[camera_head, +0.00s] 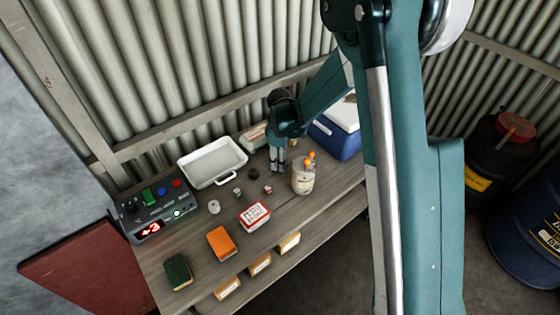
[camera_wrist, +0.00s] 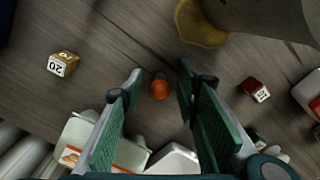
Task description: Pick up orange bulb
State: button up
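A small round orange bulb (camera_wrist: 159,88) shows in the wrist view on the wooden bench top, between and just beyond the fingertips of my gripper (camera_wrist: 158,82). The two green-padded fingers are open, one on each side, with gaps to the bulb; nothing is held. In the head view my gripper (camera_head: 277,165) points down over the bench near the back wall. Orange spots show at the top of a pale labelled jar (camera_head: 303,180) to its right. I cannot tell whether either is the bulb.
A large grey-brown body (camera_wrist: 265,15) stands close in the wrist view. A yellow die (camera_wrist: 62,64) and a red die (camera_wrist: 254,90) lie either side. In the head view, a white tray (camera_head: 213,182) stands left and a blue cooler (camera_head: 340,143) right of my gripper.

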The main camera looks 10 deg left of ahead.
jog(key=shift+c, duration=0.6)
jog(key=c, duration=0.6)
jog(key=shift+r+p, duration=0.65)
jog(key=shift+r, duration=4.35)
